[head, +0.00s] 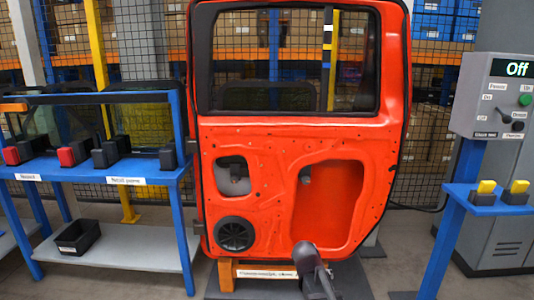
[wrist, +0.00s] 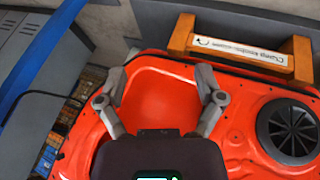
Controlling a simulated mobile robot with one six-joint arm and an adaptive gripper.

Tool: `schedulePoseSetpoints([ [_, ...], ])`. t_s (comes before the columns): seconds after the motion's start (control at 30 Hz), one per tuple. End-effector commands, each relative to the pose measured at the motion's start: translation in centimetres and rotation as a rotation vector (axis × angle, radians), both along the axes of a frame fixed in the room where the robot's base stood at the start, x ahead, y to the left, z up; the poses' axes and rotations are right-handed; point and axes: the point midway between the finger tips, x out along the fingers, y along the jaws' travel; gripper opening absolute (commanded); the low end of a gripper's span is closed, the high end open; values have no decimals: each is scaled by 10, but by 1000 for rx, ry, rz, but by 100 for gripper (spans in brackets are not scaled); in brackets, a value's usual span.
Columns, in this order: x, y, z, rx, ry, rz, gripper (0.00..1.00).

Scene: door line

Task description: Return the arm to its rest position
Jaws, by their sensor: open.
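My gripper (wrist: 160,82) shows in the wrist view with its two grey fingers spread apart and nothing between them. Behind the fingers is the orange-red door panel (wrist: 240,128), with its large recess between them; I cannot tell how far off it is. In the head view the door (head: 268,190) stands upright in the middle, with a window in its upper half. A dark grey part of my arm rises from the bottom, in front of the door's lower edge. The fingers cannot be made out in the head view.
A blue bench (head: 95,170) with red and black holders stands left, a black bin (head: 78,237) on its lower shelf. A grey control box (head: 505,95) reading "Off" and a blue stand (head: 490,200) with yellow-topped blocks stand right. A wooden support (wrist: 240,50) sits at the door's bottom.

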Motion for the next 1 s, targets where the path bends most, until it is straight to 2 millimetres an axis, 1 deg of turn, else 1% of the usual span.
schedulePoseSetpoints([
  [0.03, -28, -5, -5, 43, 53, -8, 87],
  [0.1, -51, -7, -11, 99, 116, -10, 87],
  [0.2, -78, -6, -16, 167, 187, -6, 87],
  [0.3, -101, -4, -19, 225, 244, 3, 87],
  [0.6, -156, 3, -21, 376, 372, 37, 87],
  [0.7, -153, 4, -9, 377, 374, 40, 87],
  [0.97, -152, 3, 14, 374, 372, 39, 87],
  [1.0, -152, 3, 19, 374, 372, 39, 87],
])
